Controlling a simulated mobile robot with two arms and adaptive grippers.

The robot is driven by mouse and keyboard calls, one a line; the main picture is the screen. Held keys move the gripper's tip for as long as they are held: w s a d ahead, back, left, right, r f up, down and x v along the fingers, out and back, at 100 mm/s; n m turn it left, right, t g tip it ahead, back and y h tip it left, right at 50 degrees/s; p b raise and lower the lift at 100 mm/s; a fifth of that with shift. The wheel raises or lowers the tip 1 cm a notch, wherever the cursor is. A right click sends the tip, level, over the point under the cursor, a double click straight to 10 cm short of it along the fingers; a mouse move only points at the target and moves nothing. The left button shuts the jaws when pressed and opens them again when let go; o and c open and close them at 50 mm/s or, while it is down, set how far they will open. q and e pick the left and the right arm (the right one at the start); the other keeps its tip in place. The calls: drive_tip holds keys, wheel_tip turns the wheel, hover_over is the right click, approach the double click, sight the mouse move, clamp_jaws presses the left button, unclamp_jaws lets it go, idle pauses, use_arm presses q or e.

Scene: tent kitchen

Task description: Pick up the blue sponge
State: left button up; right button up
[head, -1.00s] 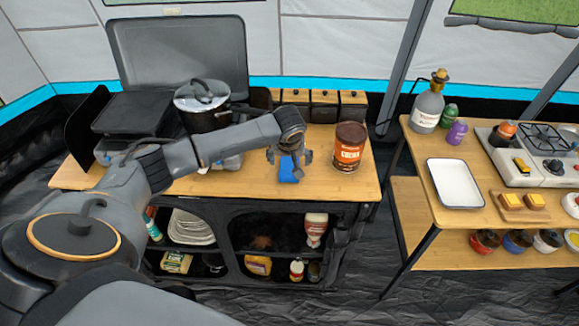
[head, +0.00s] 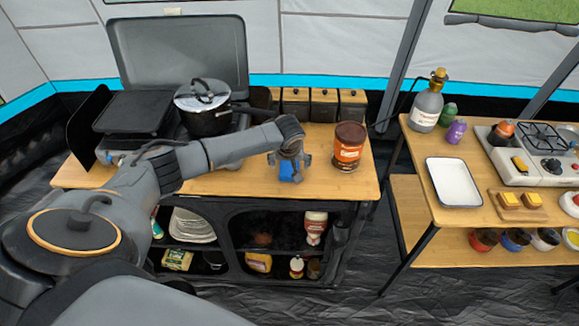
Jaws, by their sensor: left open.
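The blue sponge (head: 287,171) is on the wooden counter (head: 235,182), left of the big orange can. My left gripper (head: 289,163) is directly over the sponge and points down. Its fingers are open, one on each side of the sponge's upper part, and they hide some of it. I cannot tell whether the fingers touch it. My right gripper is not in view.
The orange can (head: 348,146) stands close to the right of my left gripper. A pot (head: 205,119) sits on the stove behind my arm. Dark canisters (head: 324,106) line the counter's back edge. A second table with a white tray (head: 453,182) is at right.

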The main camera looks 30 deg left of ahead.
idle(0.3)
use_arm(q)
drive_tip(key=c, duration=0.9)
drive_tip(key=shift+c, duration=0.2)
